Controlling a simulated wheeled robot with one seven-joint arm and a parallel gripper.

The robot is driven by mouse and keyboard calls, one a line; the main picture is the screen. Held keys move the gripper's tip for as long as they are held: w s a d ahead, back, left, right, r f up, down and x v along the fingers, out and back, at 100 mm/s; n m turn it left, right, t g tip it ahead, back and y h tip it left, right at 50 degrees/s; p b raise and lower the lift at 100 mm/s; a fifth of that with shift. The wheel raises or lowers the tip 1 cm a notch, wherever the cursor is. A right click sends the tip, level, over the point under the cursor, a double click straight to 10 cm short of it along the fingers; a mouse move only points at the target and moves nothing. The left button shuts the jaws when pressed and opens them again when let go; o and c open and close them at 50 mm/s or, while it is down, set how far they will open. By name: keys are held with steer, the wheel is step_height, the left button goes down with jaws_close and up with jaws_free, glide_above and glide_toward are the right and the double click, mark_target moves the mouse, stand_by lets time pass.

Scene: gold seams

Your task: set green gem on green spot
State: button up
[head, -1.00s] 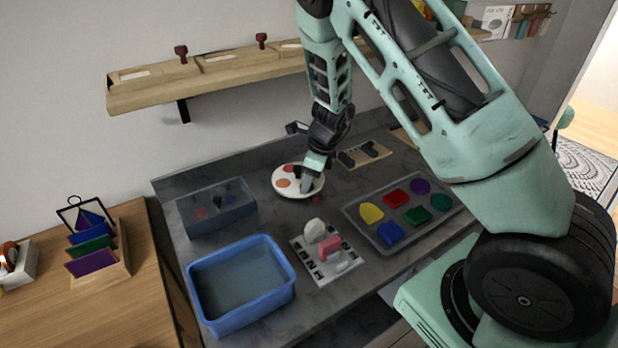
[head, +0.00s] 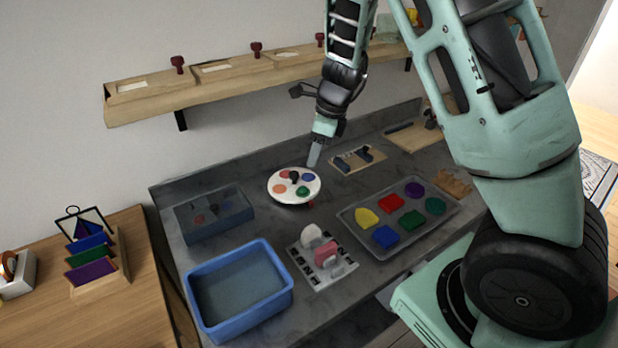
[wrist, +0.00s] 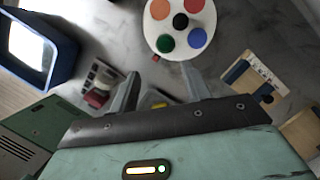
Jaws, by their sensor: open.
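A round white palette (head: 294,200) lies on the grey counter with several coloured round spots and a dark piece at its middle. Its green spot (head: 303,191) is at the front right in the head view and also shows in the wrist view (wrist: 165,42). I cannot tell whether a separate green gem lies on that spot. My gripper (head: 314,156) is open above and behind the palette's right side. Its spread fingers (wrist: 161,88) show nothing held between them.
The grey tray (head: 352,222) also holds yellow, red, blue and purple pieces. A blue basin (head: 213,325) and a white slotted stand (head: 318,277) are in front. A dark grey box (head: 215,218) is left of the palette. A wooden board (head: 345,166) lies behind right.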

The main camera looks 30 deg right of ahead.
steer(key=s+a+r+n+g+y, duration=0.1)
steer(key=s+a+r+n, duration=0.2)
steer(key=s+a+n, duration=0.5)
steer(key=s+a+r+n+g, duration=0.25)
steer(key=s+a+n, duration=0.45)
steer(key=a, duration=0.4)
steer(key=s+a+r+n+h, duration=0.1)
steer(key=s+n, duration=0.6)
steer(key=n, duration=0.2)
steer(key=s+a+r+n+t+h, duration=0.1)
steer(key=s+a+r+n, duration=0.1)
steer(key=s+n, duration=0.5)
steer(key=n, duration=0.3)
steer(key=shift+a+h, duration=0.2)
steer(key=shift+h, duration=0.2)
steer(key=shift+t, duration=0.25)
